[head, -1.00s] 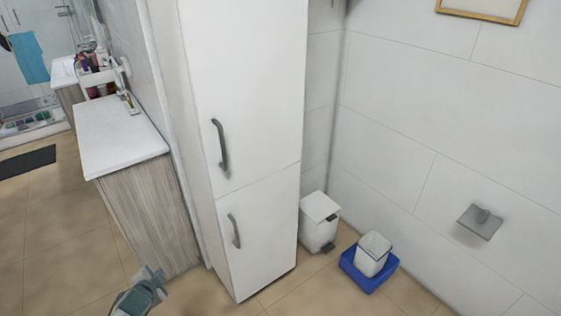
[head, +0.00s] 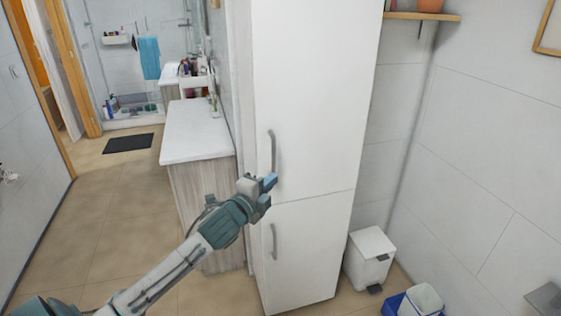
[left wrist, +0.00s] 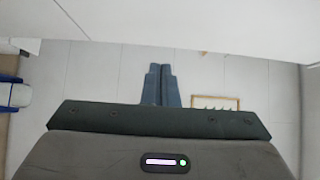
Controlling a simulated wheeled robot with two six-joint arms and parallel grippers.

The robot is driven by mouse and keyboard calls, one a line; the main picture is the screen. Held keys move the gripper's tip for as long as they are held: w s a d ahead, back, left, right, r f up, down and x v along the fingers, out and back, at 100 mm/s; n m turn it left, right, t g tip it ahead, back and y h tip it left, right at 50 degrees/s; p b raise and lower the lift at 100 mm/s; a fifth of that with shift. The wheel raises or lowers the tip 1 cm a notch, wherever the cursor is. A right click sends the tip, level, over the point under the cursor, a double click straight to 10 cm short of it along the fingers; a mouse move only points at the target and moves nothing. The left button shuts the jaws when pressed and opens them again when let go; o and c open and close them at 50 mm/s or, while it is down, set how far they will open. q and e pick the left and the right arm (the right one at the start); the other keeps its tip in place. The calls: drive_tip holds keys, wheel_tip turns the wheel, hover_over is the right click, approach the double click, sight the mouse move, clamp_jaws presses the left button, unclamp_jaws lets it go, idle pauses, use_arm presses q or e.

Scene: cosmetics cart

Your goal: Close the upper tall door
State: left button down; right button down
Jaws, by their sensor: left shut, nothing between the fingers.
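The upper tall door (head: 325,90) is the white upper front of a tall cabinet and looks flush with the front. Its grey vertical handle (head: 272,150) is near its left edge. My left gripper (head: 269,182) is shut and empty, just by the lower end of this handle. I cannot tell whether it touches the door. In the left wrist view the two blue fingers (left wrist: 161,86) are pressed together, with a white surface across the top. My right gripper is not in view.
The lower door (head: 310,255) below has its own handle (head: 274,241). A white counter (head: 190,130) stands to the left. A pedal bin (head: 370,258) stands to the right of the cabinet, near a blue container (head: 392,305). Open floor lies at left.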

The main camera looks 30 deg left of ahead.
use_arm(q)
drive_tip(key=w+a+p, duration=0.3)
drive_tip(key=w, duration=0.6)
drive_tip(key=shift+p, duration=0.4)
drive_tip(key=shift+a, duration=0.1)
